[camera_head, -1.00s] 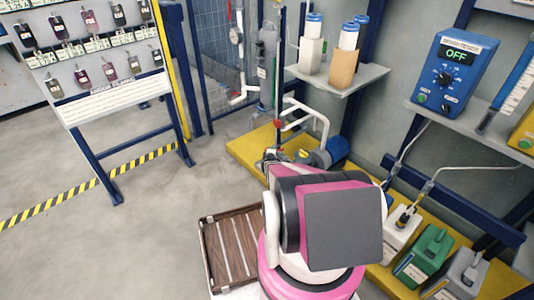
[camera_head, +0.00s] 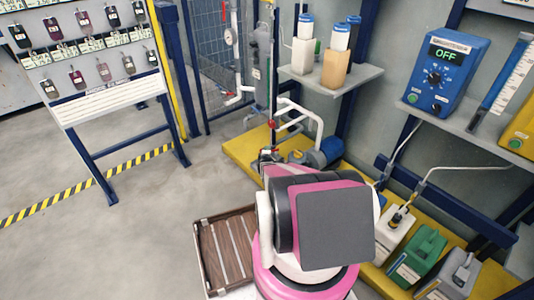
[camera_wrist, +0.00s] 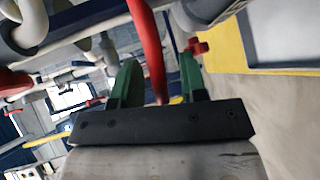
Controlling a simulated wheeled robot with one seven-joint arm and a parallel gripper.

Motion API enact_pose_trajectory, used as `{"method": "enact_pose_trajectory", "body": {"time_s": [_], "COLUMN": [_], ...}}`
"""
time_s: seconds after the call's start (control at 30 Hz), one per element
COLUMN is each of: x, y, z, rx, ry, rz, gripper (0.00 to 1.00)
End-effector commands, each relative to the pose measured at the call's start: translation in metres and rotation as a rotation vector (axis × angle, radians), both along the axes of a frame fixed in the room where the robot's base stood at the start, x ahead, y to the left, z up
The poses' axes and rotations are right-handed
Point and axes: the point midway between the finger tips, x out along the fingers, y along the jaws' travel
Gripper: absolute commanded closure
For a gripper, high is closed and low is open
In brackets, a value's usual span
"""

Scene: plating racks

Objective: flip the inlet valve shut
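In the wrist view, a long red lever (camera_wrist: 151,45) comes down from the top edge and its lower end lies between the two green fingers of my gripper (camera_wrist: 159,80). The fingers stand apart, with a gap on each side of the lever. I cannot tell whether this lever is the inlet valve's. A smaller red handle (camera_wrist: 198,47) shows beyond the right finger. In the head view, a red valve handle (camera_head: 271,124) sits on the pipework by the yellow platform. My own arm hides my gripper there.
White pipes (camera_head: 305,112) and a blue pump (camera_head: 326,151) stand on the yellow platform (camera_head: 243,150). A wooden-slatted crate (camera_head: 225,250) lies beside my base. A tag rack (camera_head: 110,100) stands left, with open floor between.

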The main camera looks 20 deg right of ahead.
Motion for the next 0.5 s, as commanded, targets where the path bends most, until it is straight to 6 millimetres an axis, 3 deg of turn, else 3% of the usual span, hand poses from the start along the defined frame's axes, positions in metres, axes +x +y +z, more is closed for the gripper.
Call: {"method": "enact_pose_trajectory", "body": {"time_s": [0.17,0.33,0.37,0.43,0.5], "x": [-0.001,-0.002,-0.002,-0.005,-0.009], "y": [0.0,0.001,0.001,0.012,0.026], "z": [0.008,0.035,0.042,0.052,0.06], "rx": [-0.001,0.0,0.0,-0.001,0.0], "ry": [-0.002,-0.004,-0.004,-0.005,-0.008], "rz": [0.0,-0.001,-0.001,0.003,0.002], "gripper": [0.61,0.61,0.54,0.28,0.19]}}
